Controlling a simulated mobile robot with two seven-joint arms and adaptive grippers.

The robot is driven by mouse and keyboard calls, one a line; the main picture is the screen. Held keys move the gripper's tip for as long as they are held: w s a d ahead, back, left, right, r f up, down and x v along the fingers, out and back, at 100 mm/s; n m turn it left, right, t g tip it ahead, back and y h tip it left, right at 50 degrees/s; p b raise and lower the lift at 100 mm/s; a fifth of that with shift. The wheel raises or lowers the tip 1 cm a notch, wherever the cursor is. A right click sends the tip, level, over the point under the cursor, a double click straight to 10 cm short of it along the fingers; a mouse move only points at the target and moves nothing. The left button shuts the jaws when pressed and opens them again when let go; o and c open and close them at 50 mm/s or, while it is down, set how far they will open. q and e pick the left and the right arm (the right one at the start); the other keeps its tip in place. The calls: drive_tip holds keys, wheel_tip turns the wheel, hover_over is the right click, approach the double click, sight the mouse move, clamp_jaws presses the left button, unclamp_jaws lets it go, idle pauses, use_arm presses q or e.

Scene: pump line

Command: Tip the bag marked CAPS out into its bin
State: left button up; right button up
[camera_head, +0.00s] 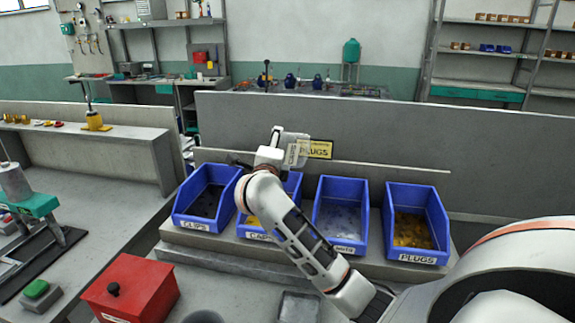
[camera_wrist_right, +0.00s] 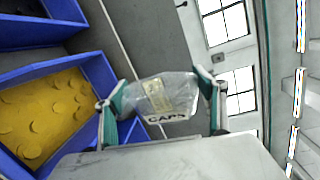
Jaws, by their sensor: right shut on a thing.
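My right gripper (camera_wrist_right: 162,100) is shut on the clear bag marked CAPS (camera_wrist_right: 176,98), which sits between its two fingers. Something yellowish shows through the bag. In the head view, the right gripper (camera_head: 288,147) is raised above and behind the row of blue bins, with the pale bag (camera_head: 298,154) at it. The CAPS bin (camera_head: 256,234) is second from left, partly hidden by my right arm, with yellow pieces inside. A blue bin with yellow round pieces (camera_wrist_right: 45,112) shows in the wrist view, to the left of the bag. My left gripper is not in view.
The CLIPS bin (camera_head: 200,200) stands left of the CAPS bin; a bin with grey pieces (camera_head: 340,215) and the PLUGS bin (camera_head: 416,225) stand to its right. A grey partition (camera_head: 400,140) rises behind. A red box (camera_head: 130,288) stands at the front left.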

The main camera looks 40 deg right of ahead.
drive_tip(key=m, duration=0.1)
drive_tip(key=r+m+y, duration=0.1)
drive_tip(key=m, duration=0.1)
drive_tip(key=shift+a+r+m+g+y, duration=0.1)
drive_tip(key=shift+r+m+g+y, duration=0.1)
drive_tip(key=shift+m+g+y, duration=0.15)
drive_tip(key=m+y, duration=0.1)
drive_tip(key=m, duration=0.1)
drive_tip(key=r+m+y, duration=0.1)
drive_tip(key=shift+r+m, duration=0.1)
drive_tip(key=shift+m, duration=0.25)
drive_tip(key=shift+r+m+y, duration=0.2)
drive_tip(key=shift+m+y, duration=0.45)
drive_tip(key=shift+m, duration=0.05)
drive_tip(key=shift+r+m+y+b, duration=0.25)
drive_tip(key=shift+m+y+b, duration=0.45)
drive_tip(key=shift+m+b, duration=0.3)
drive_tip(key=shift+r+m, duration=0.2)
drive_tip(key=shift+m, duration=0.2)
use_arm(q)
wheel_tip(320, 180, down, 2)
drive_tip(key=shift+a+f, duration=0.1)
